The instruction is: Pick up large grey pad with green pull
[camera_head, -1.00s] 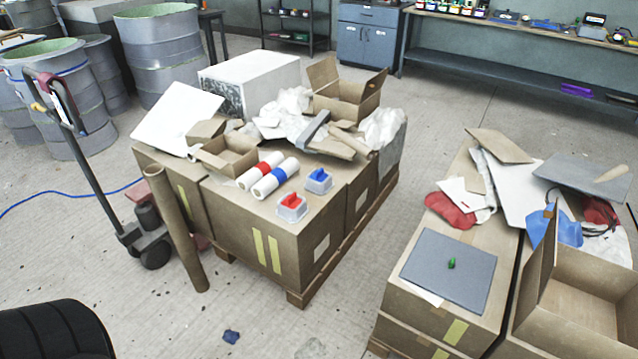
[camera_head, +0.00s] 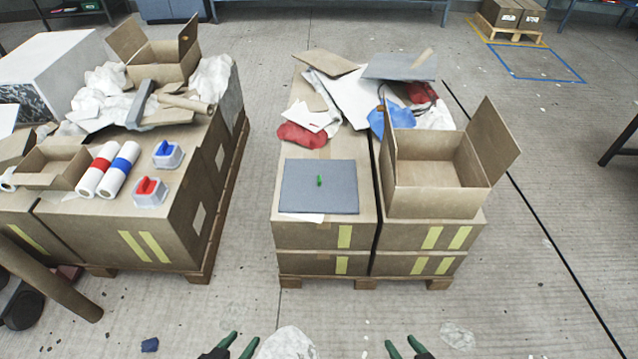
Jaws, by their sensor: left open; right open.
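The large grey pad (camera_head: 341,190) is a flat square plate with a small upright green pull (camera_head: 319,181) near its middle. It lies flat on the front left carton of the right-hand pallet stack, with a bit of white sheet showing under its front edge. My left gripper (camera_head: 240,343) shows green fingers at the bottom edge, apart and empty. My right gripper (camera_head: 404,346) is also open and empty at the bottom edge. Both are well in front of the pallet and apart from the pad.
An open empty carton (camera_head: 436,200) stands right of the pad. Behind lie a red cloth (camera_head: 302,136), a blue cloth (camera_head: 391,120) and another grey sheet (camera_head: 399,67). A left pallet stack holds a red-handled block (camera_head: 150,191) and rolls. Bare floor (camera_head: 250,220) separates the stacks.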

